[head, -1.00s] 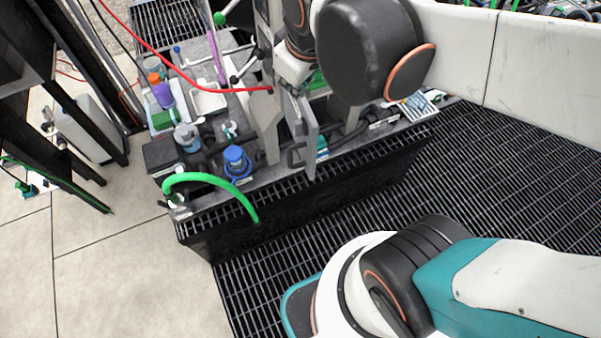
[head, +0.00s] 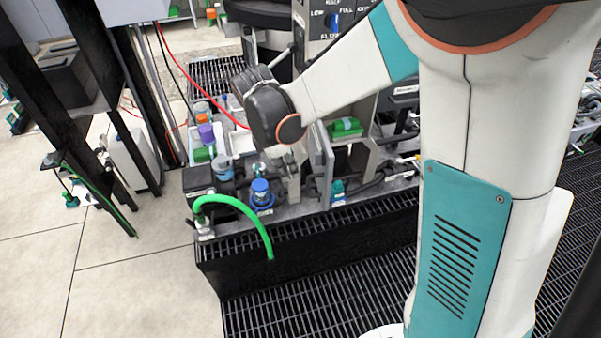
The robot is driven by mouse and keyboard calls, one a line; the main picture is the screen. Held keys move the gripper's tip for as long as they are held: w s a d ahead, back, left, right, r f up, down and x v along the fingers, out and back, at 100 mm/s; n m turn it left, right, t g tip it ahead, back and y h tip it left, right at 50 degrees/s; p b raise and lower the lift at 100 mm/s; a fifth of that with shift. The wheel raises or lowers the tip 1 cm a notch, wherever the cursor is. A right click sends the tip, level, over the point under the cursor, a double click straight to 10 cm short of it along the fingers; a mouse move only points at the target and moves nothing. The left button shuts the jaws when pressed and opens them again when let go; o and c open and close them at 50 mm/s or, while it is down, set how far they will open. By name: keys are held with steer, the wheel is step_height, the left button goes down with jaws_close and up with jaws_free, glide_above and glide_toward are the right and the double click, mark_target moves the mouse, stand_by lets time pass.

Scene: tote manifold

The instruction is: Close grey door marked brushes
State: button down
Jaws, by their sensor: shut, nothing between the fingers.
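The grey door (head: 326,154) stands out from the bench unit as a narrow upright panel, seen nearly edge-on, with a dark handle low on its left side. It stands open, and I cannot read any marking on it. My gripper (head: 294,190) points down just left of the door, below my dark wrist. Its fingers are shut with nothing visible between them. They are small and partly hidden, and I cannot tell whether they touch the door.
A green box (head: 346,127) sits right of the door. A blue-capped jar (head: 261,192) and a green hose (head: 240,205) are at the bench front left. Purple and orange bottles (head: 206,132) stand behind. Black grating (head: 320,285) covers the floor ahead.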

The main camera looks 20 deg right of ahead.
mark_target(309, 192)
steer(key=x, duration=0.3)
steer(key=d+b+x, duration=0.1)
steer(key=x, duration=0.3)
steer(key=d+x, duration=0.1)
steer(key=x, duration=0.3)
steer(key=shift+s+d+r+b, duration=0.15)
steer(key=shift+d+r+b, duration=0.05)
steer(key=shift+r+b, duration=0.2)
steer(key=shift+d, duration=0.6)
steer(key=shift+s+d, duration=0.1)
